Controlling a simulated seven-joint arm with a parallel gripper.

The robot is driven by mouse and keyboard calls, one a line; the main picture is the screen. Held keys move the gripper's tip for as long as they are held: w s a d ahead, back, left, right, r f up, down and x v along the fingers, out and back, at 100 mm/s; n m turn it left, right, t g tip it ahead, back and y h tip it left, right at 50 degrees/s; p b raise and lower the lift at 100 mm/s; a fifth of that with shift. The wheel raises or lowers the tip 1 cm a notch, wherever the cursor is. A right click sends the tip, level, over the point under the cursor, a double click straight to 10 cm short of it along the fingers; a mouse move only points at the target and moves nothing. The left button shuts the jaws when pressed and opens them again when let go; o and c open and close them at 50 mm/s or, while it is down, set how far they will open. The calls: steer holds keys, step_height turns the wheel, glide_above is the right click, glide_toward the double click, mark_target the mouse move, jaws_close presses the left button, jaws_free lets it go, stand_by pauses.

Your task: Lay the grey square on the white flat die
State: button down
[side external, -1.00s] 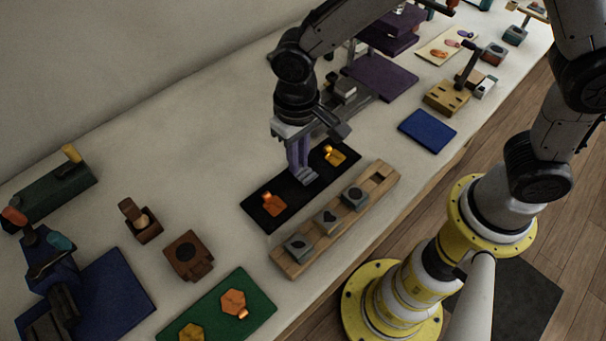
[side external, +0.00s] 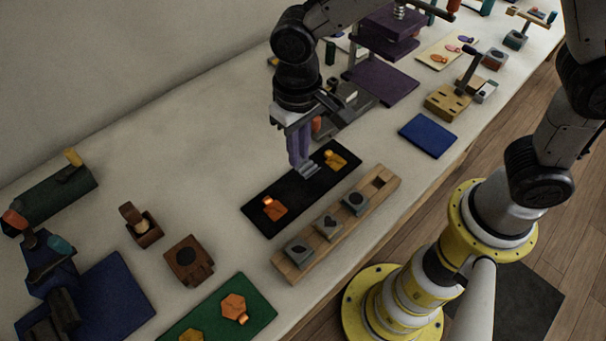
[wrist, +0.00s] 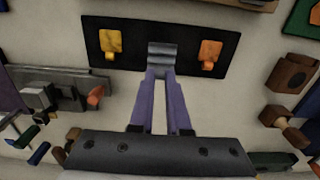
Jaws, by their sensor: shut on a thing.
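The grey square (side external: 308,170) is between my gripper's purple fingertips (side external: 304,163), over the middle of a black mat (side external: 272,188). In the wrist view the grey square (wrist: 162,56) shows at the tips of my gripper (wrist: 161,73), which is shut on it. It appears slightly above the mat, though the gap is hard to judge. A pale block (side external: 346,91) on a grey metal base stands behind my gripper; it also shows at the left of the wrist view (wrist: 36,95). I cannot tell surely whether this is the white flat die.
A wooden rack (side external: 283,266) with grey stamped blocks stands in front. A purple press (side external: 384,84) is behind, and a blue mat (side external: 428,135) is to the right.

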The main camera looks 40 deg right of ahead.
steer(key=n, duration=0.3)
steer(key=shift+s, duration=0.15)
steer(key=n, duration=0.3)
steer(key=shift+d+r, duration=0.15)
steer(key=shift+r, duration=0.05)
steer(key=n, duration=0.2)
steer(key=d+n, duration=0.1)
steer(key=shift+w+r, duration=0.3)
steer(key=w+d+r+n, duration=0.1)
steer(key=d+n, duration=0.1)
steer(key=n, duration=0.1)
steer(key=w+d+r+n, duration=0.1)
steer(key=w+d+n, duration=0.1)
steer(key=d+n, duration=0.1)
steer(key=w+d+r+n, duration=0.1)
steer(key=d+n, duration=0.2)
steer(key=shift+w+d+r+n, duration=0.1)
steer(key=shift+w+r+n, duration=0.05)
steer(key=shift+w+n, duration=0.15)
steer(key=w+d+r, duration=0.2)
steer(key=d, duration=0.7)
steer(key=shift+w+d, duration=0.15)
steer(key=shift+f, duration=0.1)
steer(key=shift+f, duration=2.5)
